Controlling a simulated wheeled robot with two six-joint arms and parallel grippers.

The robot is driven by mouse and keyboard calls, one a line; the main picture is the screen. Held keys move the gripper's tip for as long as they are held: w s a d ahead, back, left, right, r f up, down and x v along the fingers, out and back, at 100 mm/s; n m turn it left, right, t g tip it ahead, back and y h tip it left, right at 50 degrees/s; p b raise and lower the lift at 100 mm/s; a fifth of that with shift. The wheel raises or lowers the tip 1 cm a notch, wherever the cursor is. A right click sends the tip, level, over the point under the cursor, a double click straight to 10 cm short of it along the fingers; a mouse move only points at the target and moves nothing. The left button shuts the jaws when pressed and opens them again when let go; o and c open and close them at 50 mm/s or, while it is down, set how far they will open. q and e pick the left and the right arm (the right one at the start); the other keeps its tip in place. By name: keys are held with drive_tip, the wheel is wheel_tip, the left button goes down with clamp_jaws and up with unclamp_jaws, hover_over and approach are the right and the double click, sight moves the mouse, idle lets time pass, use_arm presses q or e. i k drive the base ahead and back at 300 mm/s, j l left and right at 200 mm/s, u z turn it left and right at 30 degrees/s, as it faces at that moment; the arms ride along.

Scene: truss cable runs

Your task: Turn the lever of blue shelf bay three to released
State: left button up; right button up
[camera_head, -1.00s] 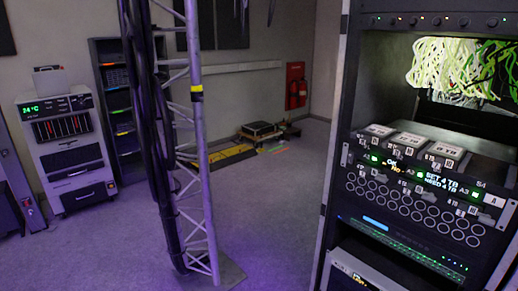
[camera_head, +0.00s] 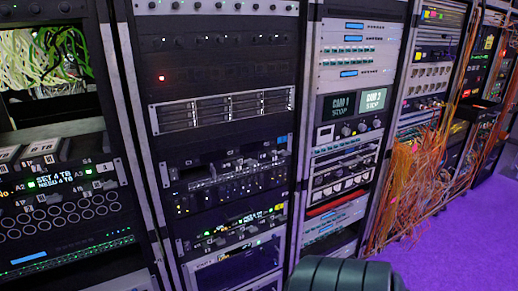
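No blue shelf or lever marked bay three can be made out. The left rack holds a bay unit (camera_head: 66,186) with white numbered tags and a green-lit display reading "SET 4 TB NEED 4 TB". The second rack holds a similar unit (camera_head: 232,236) with small tags and a lit display, too small to read. Above it is a dark panel (camera_head: 230,190) with rows of small parts. Neither of my grippers is in view.
A dark green ribbed rounded shape (camera_head: 345,275) fills the bottom edge; I cannot tell what it is. A rack with "STOP" screens (camera_head: 356,103) stands at centre. Orange cables (camera_head: 415,190) spill down at the right. Purple floor (camera_head: 450,250) is clear at lower right.

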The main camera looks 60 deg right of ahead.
sight(283, 153)
drive_tip(key=z, duration=1.75)
drive_tip(key=i+j+z, duration=0.1)
drive_tip(key=i+z, duration=0.35)
drive_tip(key=i+l+u, duration=0.1)
drive_tip(key=u, duration=0.2)
drive_tip(key=l+u, duration=0.35)
drive_tip(key=i+j, duration=0.05)
